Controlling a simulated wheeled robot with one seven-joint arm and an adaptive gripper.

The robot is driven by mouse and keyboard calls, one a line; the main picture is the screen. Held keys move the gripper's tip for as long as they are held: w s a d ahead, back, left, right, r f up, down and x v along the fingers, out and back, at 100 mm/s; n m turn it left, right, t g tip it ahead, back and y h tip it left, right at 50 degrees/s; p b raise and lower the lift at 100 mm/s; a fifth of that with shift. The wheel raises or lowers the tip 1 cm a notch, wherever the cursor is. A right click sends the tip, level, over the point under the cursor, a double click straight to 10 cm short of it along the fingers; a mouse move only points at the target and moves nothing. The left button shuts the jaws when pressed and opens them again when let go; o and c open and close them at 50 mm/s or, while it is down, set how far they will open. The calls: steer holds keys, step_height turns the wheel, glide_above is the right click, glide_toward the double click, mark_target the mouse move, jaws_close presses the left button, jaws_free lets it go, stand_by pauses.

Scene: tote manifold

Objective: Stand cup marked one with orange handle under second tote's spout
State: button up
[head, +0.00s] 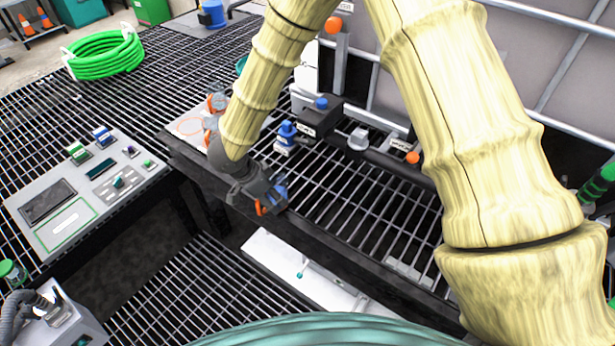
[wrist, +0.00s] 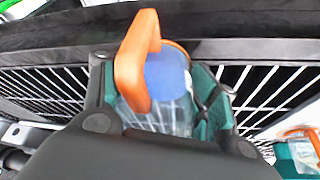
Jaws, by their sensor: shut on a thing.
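My gripper (head: 262,196) is shut on a clear cup (wrist: 160,100) with an orange handle (wrist: 132,60) and blue inside. The teal pads grip the cup from both sides in the wrist view, and the handle rises over the gripper's body. In the head view the held cup (head: 279,190) is mostly hidden by the gripper, at the front edge of the grating. No mark on it is readable. A dark spout block (head: 318,117) with a blue knob and a small label stands behind the gripper; I cannot tell which tote it serves.
Another orange-handled cup (wrist: 305,146) is at the right of the wrist view. A white mat (head: 190,128) with an orange ring lies left of my arm. A blue-and-white item (head: 286,138) stands close behind the gripper. The grating right of the gripper is clear.

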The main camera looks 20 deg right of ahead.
steer(key=w+d, duration=0.1)
steer(key=d, duration=0.3)
steer(key=w+d+p, duration=0.1)
steer(key=d, duration=0.2)
steer(key=w+d+p, duration=0.1)
steer(key=d, duration=0.3)
steer(key=shift+d, duration=0.35)
steer(key=shift+a+f, duration=0.1)
steer(key=shift+f, duration=0.2)
steer(key=o, duration=1.2)
steer(key=shift+f, duration=0.1)
steer(key=shift+o, duration=0.3)
steer(key=shift+r, duration=0.3)
steer(key=shift+b+v, duration=0.3)
steer(key=shift+v, duration=0.75)
steer(key=s+a, duration=0.1)
steer(key=a, duration=0.3)
steer(key=s+a+b, duration=0.1)
steer(key=a, duration=0.3)
steer(key=s+a+b, duration=0.1)
steer(key=a, duration=0.2)
steer(key=shift+s+a+r, duration=0.1)
steer(key=shift+a+r, duration=0.15)
steer(key=shift+a, duration=0.15)
